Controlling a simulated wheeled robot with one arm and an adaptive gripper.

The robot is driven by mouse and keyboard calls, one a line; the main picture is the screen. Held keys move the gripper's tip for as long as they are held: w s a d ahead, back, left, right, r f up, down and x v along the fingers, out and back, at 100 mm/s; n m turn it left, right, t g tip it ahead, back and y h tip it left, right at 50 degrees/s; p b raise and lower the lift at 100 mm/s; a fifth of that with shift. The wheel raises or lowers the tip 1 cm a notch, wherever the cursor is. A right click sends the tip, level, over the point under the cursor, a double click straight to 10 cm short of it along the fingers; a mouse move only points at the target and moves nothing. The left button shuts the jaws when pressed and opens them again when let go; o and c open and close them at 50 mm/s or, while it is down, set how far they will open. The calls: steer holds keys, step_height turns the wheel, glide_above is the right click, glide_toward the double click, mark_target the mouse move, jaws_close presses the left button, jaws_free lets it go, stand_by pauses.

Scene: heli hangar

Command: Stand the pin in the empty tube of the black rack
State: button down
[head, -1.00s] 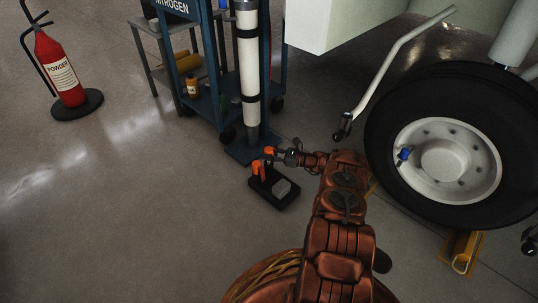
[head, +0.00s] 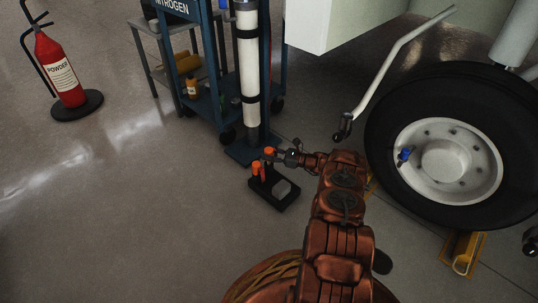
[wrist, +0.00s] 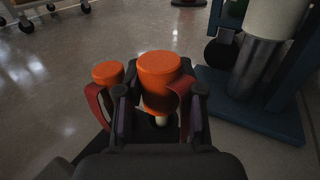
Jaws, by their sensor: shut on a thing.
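The held pin has a wide orange head (wrist: 160,75) and a pale shaft (wrist: 160,120) below it in the wrist view. In the head view its orange head (head: 269,152) is above the back of the black rack (head: 283,205). My gripper (wrist: 156,98) is shut on this pin, a finger on each side. A second orange-headed pin (wrist: 107,72) stands just left of the gripper; it also shows in the head view (head: 255,168). The rack sits on the floor and carries a grey block. The empty tube's mouth is hidden, and I cannot tell whether the shaft's tip is inside it.
A blue cart base (wrist: 255,105) with a white cylinder (head: 249,70) stands close behind the rack. A large aircraft wheel (head: 445,145) is to the right. A red extinguisher (head: 62,70) is far left. Floor left of the rack is clear.

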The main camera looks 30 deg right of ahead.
steer(key=shift+f, duration=1.2)
stand_by(0.8)
steer(key=shift+r, duration=0.8)
stand_by(1.0)
steer(key=c, duration=1)
jaws_free()
steer(key=shift+s+d, duration=0.1)
steer(key=v, duration=1)
steer(key=shift+s+d, duration=0.25)
steer(key=shift+s, duration=0.05)
